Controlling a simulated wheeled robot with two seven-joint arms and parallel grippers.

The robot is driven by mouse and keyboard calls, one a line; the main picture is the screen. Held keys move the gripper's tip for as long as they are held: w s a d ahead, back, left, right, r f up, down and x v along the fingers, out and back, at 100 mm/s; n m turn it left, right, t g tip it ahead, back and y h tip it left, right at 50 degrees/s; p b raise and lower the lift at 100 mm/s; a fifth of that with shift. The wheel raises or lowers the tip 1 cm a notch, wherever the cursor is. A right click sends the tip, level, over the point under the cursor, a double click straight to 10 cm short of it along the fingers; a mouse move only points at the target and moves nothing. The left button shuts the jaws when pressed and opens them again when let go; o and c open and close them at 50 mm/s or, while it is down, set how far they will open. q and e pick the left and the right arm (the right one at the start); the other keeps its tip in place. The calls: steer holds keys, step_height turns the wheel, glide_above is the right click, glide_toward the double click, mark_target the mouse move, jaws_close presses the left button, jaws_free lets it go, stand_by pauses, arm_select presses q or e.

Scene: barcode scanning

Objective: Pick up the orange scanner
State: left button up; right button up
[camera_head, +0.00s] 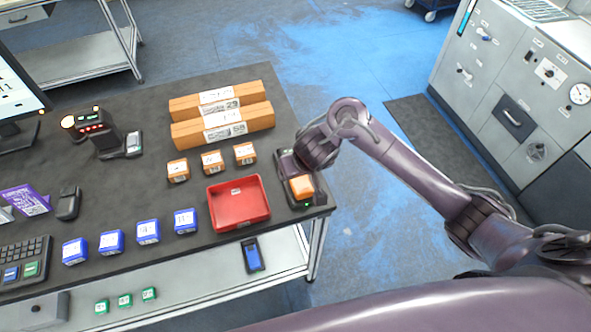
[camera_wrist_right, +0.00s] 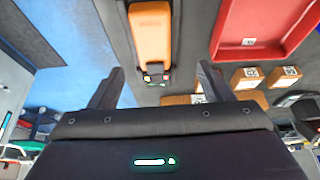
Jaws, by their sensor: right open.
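The orange scanner (camera_head: 302,187) lies at the right end of the dark table, just right of the red tray. In the right wrist view the orange scanner (camera_wrist_right: 151,35) shows ahead of the fingers, lying on a dark base with small coloured lights at its near end. My right gripper (camera_head: 300,168) is over the table's right edge, close to the scanner and partly covering its surroundings. In the right wrist view my right gripper (camera_wrist_right: 159,80) has its fingers apart, with nothing between them; the scanner lies beyond the tips. My left gripper is not in view.
The red tray (camera_head: 239,203) is empty and close left of the scanner. Small orange boxes (camera_head: 212,161) and long cartons (camera_head: 222,124) lie behind it. Several blue boxes (camera_head: 148,232) line the front. A dark handheld device (camera_head: 253,255) lies on the lower shelf.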

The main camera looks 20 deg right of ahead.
mark_target(300, 180)
steer(key=shift+w+d+f, duration=0.1)
steer(key=shift+d+f, duration=0.05)
steer(key=shift+d, duration=0.3)
steer(key=shift+f+b, duration=0.4)
steer(key=b+x, duration=0.2)
steer(key=x, duration=0.3)
steer(key=shift+w+d+f, duration=0.1)
steer(key=shift+f, duration=0.15)
steer(key=shift+w+f+b, duration=0.3)
steer(key=shift+f+b, duration=0.1)
steer(key=shift+f, duration=0.1)
steer(key=c, duration=1.2)
steer(key=shift+r, duration=0.1)
